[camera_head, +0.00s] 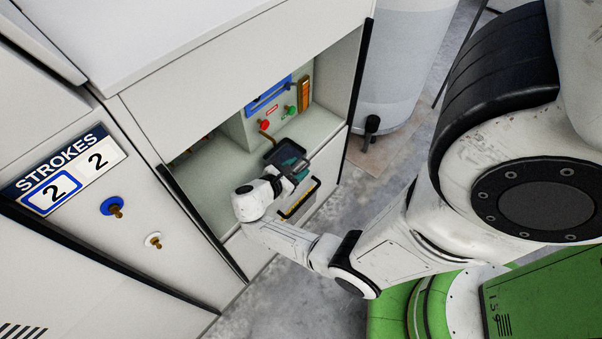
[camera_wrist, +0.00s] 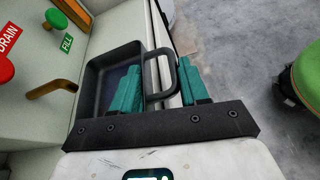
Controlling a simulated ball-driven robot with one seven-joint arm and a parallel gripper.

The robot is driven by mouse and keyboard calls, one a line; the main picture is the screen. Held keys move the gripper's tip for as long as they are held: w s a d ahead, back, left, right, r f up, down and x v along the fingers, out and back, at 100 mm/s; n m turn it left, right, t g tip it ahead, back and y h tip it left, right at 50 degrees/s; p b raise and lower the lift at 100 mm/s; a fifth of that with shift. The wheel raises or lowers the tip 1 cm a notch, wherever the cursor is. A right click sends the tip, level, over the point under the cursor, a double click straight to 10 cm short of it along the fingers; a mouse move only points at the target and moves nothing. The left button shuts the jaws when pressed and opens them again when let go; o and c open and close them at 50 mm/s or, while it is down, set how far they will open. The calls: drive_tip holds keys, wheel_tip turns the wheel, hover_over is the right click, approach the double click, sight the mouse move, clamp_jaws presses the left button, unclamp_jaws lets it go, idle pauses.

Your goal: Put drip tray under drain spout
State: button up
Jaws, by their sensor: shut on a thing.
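The drip tray (camera_wrist: 97,86) is a black, open, shallow tray with a loop handle (camera_wrist: 152,62). My gripper (camera_wrist: 160,88), with teal fingers, is shut on the handle and holds the tray near the alcove's front edge. In the head view, the tray (camera_head: 284,151) is partly hidden by my gripper (camera_head: 292,169). The drain spout (camera_wrist: 48,89) is a bent brass pipe below the red knob marked DRAIN (camera_wrist: 7,70). Its tip appears at the tray's left rim; I cannot tell whether it is over the tray. The spout (camera_head: 265,132) also shows in the head view.
A green knob (camera_wrist: 54,18) marked FILL is beside the red one. The alcove floor (camera_head: 220,165) is bare to the left. A black-framed fitting (camera_head: 314,186) is on the cabinet front below my gripper. A pale drum (camera_head: 395,60) with a black tap stands to the right.

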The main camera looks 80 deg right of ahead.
drive_tip(key=shift+w+d+b, duration=0.45)
drive_tip(key=shift+w+d, duration=0.1)
drive_tip(key=shift+w, duration=0.3)
drive_tip(key=shift+w+d+b, duration=0.4)
drive_tip(key=shift+w+d, duration=0.1)
drive_tip(key=shift+w, duration=0.3)
drive_tip(key=shift+f, duration=0.15)
drive_tip(key=o, duration=1.3)
drive_tip(key=shift+c, duration=0.2)
drive_tip(key=shift+f, duration=0.1)
